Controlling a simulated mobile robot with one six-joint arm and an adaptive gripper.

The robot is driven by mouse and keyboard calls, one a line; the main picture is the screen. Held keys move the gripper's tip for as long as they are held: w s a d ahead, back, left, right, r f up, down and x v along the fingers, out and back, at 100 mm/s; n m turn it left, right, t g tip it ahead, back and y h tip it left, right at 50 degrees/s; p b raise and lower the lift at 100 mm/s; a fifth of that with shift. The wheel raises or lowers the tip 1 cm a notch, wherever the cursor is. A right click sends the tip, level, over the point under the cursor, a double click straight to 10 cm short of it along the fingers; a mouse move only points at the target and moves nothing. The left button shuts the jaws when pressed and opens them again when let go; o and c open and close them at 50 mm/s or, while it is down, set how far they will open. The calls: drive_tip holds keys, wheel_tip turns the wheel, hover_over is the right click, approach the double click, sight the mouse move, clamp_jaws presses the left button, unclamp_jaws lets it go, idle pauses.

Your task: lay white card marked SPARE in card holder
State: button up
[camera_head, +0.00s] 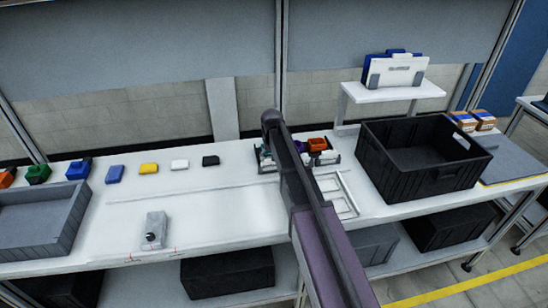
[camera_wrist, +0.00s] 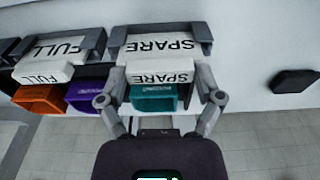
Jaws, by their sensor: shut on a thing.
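The white card marked SPARE (camera_wrist: 160,76) is between the fingertips of my gripper (camera_wrist: 162,84) in the wrist view. The gripper is shut on it. Its lettering shows on two faces, on the upper part and on the near edge. The dark side pieces of the card holder (camera_wrist: 116,42) stand on both sides of the card's upper part. I cannot tell whether the card rests fully on the holder.
A white card marked FULL (camera_wrist: 55,48) lies in the neighbouring holder. Teal (camera_wrist: 154,100), purple (camera_wrist: 86,97) and orange (camera_wrist: 38,98) bins sit below the cards. A black block (camera_head: 210,160) lies left of the rack. A large black crate (camera_head: 395,180) stands right.

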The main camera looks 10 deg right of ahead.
drive_tip(key=shift+f, duration=0.3)
idle(0.4)
drive_tip(key=o, duration=0.7)
idle(0.4)
drive_tip(key=shift+g, duration=0.7)
drive_tip(key=s, duration=1.9)
drive_tip(key=s+d, duration=0.1)
drive_tip(key=s, duration=0.9)
